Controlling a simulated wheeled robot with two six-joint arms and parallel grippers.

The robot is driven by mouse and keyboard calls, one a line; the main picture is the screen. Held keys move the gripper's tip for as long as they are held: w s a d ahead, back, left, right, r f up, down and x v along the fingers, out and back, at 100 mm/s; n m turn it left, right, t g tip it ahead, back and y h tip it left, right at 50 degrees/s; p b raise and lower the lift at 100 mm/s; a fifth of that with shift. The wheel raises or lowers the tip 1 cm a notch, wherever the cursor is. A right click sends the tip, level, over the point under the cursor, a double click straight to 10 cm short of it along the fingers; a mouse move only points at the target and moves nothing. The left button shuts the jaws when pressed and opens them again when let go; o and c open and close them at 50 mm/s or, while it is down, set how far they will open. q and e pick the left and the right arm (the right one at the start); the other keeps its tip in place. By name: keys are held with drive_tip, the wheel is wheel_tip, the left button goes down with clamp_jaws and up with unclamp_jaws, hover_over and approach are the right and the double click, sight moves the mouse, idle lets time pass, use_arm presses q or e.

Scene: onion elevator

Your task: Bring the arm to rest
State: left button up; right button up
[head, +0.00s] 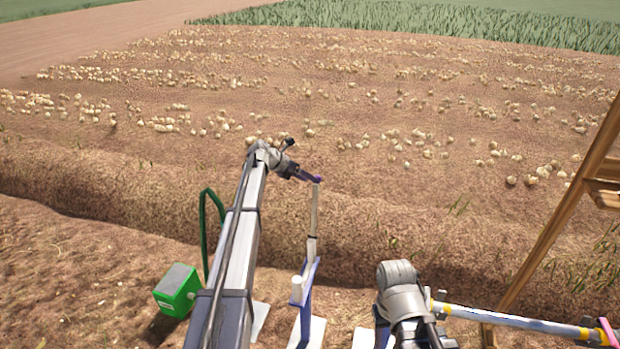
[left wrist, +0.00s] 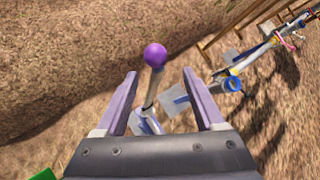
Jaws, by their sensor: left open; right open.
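My left gripper (head: 306,176) is stretched out over the soil at the end of the left arm. In the left wrist view its two fingers (left wrist: 159,73) are apart with nothing clamped. A purple ball (left wrist: 155,55) on a pale lever (left wrist: 152,88) shows between and just beyond the fingertips; whether they touch it I cannot tell. In the head view the ball (head: 317,179) is by the gripper's tip, atop the upright lever (head: 313,215). My right arm (head: 400,290) is folded at the lower right; its fingers are not distinguishable.
A green box with a grey top (head: 178,290) stands at lower left. A banded bar (head: 510,320) and wooden beams (head: 560,230) lie at right. The lever's blue stand (head: 304,300) is between my arms. Rows of onions (head: 400,140) lie across the field behind a furrow.

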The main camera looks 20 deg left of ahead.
use_arm(q)
drive_tip(key=s+d+f+m+g+y, duration=0.1)
drive_tip(key=s+d+f+m+g, duration=0.1)
drive_tip(key=s+d+m, duration=0.55)
drive_tip(key=s+d+f+m+g+y, duration=0.1)
drive_tip(key=s+d+f+m+y, duration=0.15)
drive_tip(key=s+m, duration=0.85)
drive_tip(key=s+f+m+g+y, duration=0.3)
drive_tip(key=s+m, duration=1)
drive_tip(key=s, duration=1.1)
drive_tip(key=s+d+r+m+y+p, duration=0.1)
drive_tip(key=s+d+r+m+p, duration=0.1)
drive_tip(key=d, duration=0.4)
drive_tip(key=s+d+r+m+p, duration=0.2)
drive_tip(key=s+d+r, duration=0.1)
drive_tip(key=d, duration=0.3)
drive_tip(key=shift+s+y+p, duration=0.25)
drive_tip(key=shift+y+p, duration=0.1)
drive_tip(key=shift+r, duration=0.1)
